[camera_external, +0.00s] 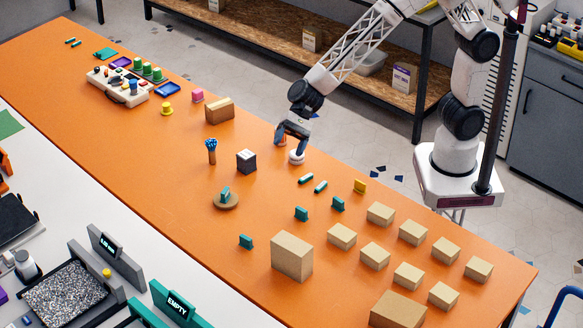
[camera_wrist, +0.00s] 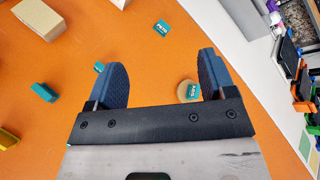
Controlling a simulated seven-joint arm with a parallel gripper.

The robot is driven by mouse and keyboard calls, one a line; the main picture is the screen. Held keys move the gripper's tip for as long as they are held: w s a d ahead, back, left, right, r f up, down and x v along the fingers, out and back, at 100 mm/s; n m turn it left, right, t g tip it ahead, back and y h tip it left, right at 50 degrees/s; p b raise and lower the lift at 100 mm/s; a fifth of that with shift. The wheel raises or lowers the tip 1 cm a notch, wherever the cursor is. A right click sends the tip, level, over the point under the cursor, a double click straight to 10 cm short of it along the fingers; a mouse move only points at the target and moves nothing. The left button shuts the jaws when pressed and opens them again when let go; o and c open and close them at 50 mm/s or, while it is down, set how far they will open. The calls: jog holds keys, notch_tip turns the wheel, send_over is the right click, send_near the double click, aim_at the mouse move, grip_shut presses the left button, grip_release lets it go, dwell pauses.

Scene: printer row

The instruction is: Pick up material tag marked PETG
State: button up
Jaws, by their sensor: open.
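Teal tags stand apart on the orange table (camera_external: 130,150). In the wrist view, one teal tag (camera_wrist: 162,28) lies beyond my fingertips with small white lettering that looks like PETG; it seems to be the tag (camera_external: 245,241) left of the large box. Another lettered teal tag (camera_wrist: 193,91) sits on a round wooden disc (camera_wrist: 183,86), partly behind my right finger; its word is unclear. Two more teal tags (camera_external: 301,213) (camera_external: 338,203) show no readable text. My gripper (camera_wrist: 163,62) is open and empty above the table; it also shows in the external view (camera_external: 292,143).
A large tan box (camera_external: 292,256) and several small tan boxes (camera_external: 374,255) stand at the right end. The table's middle left is fairly clear.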

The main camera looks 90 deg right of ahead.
jog(key=w+a+f+m+t, duration=0.2)
jog(key=w+a+f+m, duration=0.3)
jog(key=w+a+f, duration=0.3)
jog(key=m+t, duration=0.2)
jog(key=m, duration=0.4)
send_near(247, 237)
jog(key=shift+h, duration=0.3)
jog(key=x, duration=0.4)
jog(key=shift+w+d+r, duration=0.1)
jog(key=shift+w, duration=0.1)
jog(key=shift+g, duration=0.3)
jog(key=shift+x, duration=1.25)
jog(key=shift+x, duration=2.6)
